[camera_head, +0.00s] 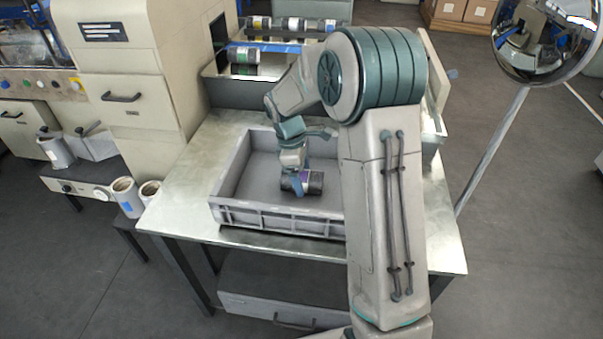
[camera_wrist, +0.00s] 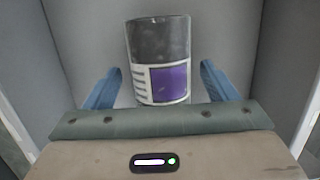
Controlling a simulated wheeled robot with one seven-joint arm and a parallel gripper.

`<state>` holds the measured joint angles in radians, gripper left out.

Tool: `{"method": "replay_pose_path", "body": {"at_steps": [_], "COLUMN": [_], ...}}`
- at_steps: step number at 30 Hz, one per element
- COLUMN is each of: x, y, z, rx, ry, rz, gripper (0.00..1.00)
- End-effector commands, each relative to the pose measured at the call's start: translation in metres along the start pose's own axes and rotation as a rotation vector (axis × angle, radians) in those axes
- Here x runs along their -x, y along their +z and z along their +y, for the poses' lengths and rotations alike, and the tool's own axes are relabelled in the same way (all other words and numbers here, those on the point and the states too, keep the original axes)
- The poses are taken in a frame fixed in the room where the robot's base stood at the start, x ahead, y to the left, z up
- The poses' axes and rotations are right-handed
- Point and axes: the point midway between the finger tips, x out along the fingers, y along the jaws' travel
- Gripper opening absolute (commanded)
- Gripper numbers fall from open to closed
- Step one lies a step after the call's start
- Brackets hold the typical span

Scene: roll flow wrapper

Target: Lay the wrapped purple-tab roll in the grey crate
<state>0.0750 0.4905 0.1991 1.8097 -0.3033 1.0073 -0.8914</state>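The purple-tab roll (camera_head: 313,183) is a dark cylinder with a white label and a purple patch. It lies on its side inside the grey crate (camera_head: 270,217), towards the crate's front wall, and looks to be on the floor. The roll shows large in the wrist view (camera_wrist: 160,45), its labelled end nearest my gripper. My gripper (camera_head: 295,186) is down in the crate at the roll. In the wrist view its blue fingers (camera_wrist: 160,85) stand apart, one on each side of the label end, with a visible gap to the roll on both sides. My arm hides the crate's right end.
The crate stands on a metal table (camera_head: 180,205) with bare top to its left. Several rolls lie on the blue-edged machine outfeed (camera_head: 215,70) behind, one with a green label (camera_head: 245,57). A round mirror (camera_head: 545,35) on a pole stands at right.

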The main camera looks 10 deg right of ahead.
Motion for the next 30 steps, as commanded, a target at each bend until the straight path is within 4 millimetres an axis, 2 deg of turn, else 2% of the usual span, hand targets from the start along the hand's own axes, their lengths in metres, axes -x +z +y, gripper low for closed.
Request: {"method": "replay_pose_path", "body": {"at_steps": [7,11,24,30], "x": [0.002,0.015,0.11,0.133], "y": [0.0,0.0,0.0,0.0], "z": [0.0,0.001,0.0,0.0], "rx": [0.0,-0.001,0.001,0.0], "ry": [-0.001,0.003,0.002,0.001], "rz": [0.0,0.002,0.001,0.0], "gripper": [0.8,0.8,0.8,0.8]}}
